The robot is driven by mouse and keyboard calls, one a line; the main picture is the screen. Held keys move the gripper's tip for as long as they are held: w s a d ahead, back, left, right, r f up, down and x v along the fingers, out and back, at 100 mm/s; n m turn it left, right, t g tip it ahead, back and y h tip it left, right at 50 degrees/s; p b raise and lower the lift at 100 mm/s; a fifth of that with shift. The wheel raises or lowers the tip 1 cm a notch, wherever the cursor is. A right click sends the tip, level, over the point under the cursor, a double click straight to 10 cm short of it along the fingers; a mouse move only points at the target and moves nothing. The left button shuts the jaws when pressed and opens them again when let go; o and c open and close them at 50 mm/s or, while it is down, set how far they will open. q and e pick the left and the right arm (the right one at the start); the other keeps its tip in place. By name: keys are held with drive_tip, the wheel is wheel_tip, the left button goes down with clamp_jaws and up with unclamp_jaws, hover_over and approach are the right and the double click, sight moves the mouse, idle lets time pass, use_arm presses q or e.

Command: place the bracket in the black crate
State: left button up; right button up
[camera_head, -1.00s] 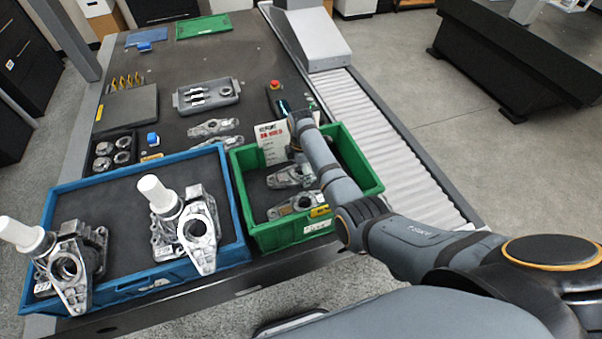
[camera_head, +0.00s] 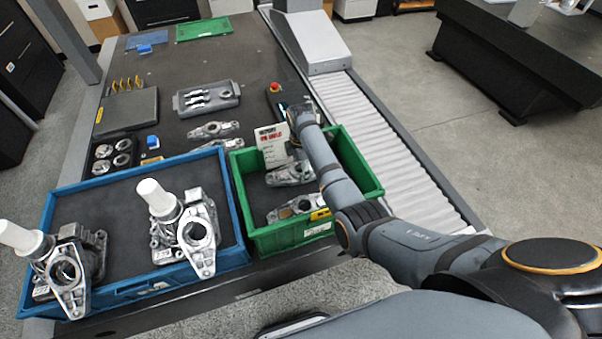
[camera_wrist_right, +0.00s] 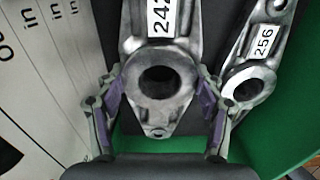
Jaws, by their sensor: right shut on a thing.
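In the right wrist view, a grey metal bracket (camera_wrist_right: 160,112) with a round hole and a label reading 242 is between the fingers of my right gripper (camera_wrist_right: 160,88), which is shut on it. In the head view this bracket (camera_head: 291,174) shows at the back of the green crate (camera_head: 290,238), partly hidden by my right arm. A second bracket (camera_head: 296,207) lies nearer the crate's front; a bracket labelled 256 (camera_wrist_right: 250,82) shows in the wrist view. No large crate looks black; a small black tray (camera_head: 97,168) holds round parts. My left gripper is out of view.
A blue crate (camera_head: 160,291) with a dark liner holds two metal castings with white cylinders. A white sign (camera_head: 271,146) stands close to my right gripper. Two flat metal parts (camera_head: 214,130) lie behind the crates. A roller conveyor (camera_head: 375,135) runs along the right.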

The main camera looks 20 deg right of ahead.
wheel_tip(320, 180, up, 7)
drive_tip(key=shift+r+b, duration=0.15)
drive_tip(key=shift+b, duration=0.2)
